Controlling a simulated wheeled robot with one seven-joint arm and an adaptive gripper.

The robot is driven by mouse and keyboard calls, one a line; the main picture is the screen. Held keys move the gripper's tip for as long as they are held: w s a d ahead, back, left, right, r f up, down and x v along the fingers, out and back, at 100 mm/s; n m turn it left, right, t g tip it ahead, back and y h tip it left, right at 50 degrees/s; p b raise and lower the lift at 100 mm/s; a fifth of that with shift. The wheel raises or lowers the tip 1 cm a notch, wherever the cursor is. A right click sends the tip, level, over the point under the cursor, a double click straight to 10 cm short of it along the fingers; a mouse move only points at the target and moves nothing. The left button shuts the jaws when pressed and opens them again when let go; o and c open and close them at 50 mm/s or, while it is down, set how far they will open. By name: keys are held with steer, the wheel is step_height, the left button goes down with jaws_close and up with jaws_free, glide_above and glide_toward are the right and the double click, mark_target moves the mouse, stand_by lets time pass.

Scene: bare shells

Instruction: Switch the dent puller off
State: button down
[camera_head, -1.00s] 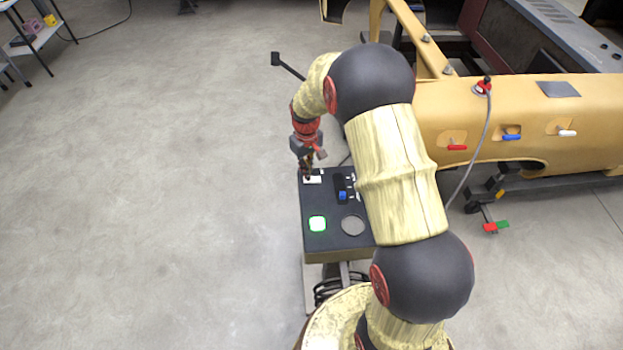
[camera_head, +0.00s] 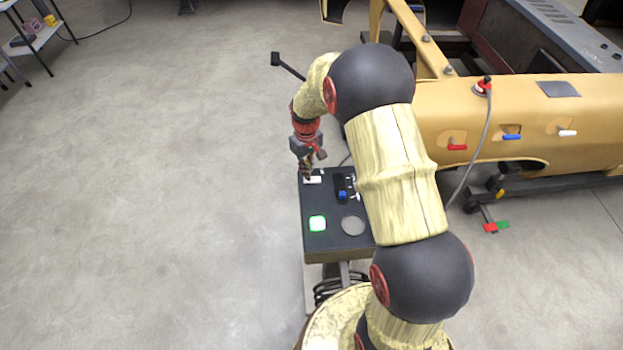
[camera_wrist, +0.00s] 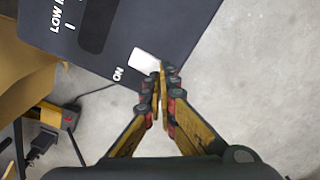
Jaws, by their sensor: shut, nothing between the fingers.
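The dent puller is a box with a dark top panel (camera_head: 328,240), standing left of my arm. A white switch (camera_head: 313,180) sits at the panel's far left corner; it also shows in the wrist view (camera_wrist: 143,61), beside the printed word ON. My gripper (camera_head: 308,178) is shut and empty, pointing down at this switch. In the wrist view, the closed fingertips (camera_wrist: 158,70) are at the switch's edge and partly cover it. I cannot tell whether they touch it.
A blue selector (camera_head: 343,195) and a round grey disc (camera_head: 352,225) are on the same panel. A yellow car body (camera_head: 540,130) with small coloured handles stands to the right, with a cable hanging from it.

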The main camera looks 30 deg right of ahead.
steer(key=shift+f+b, duration=0.55)
steer(key=shift+f, duration=0.5)
stand_by(0.4)
steer(key=shift+r+p, duration=2.25)
steer(key=shift+r, duration=1.3)
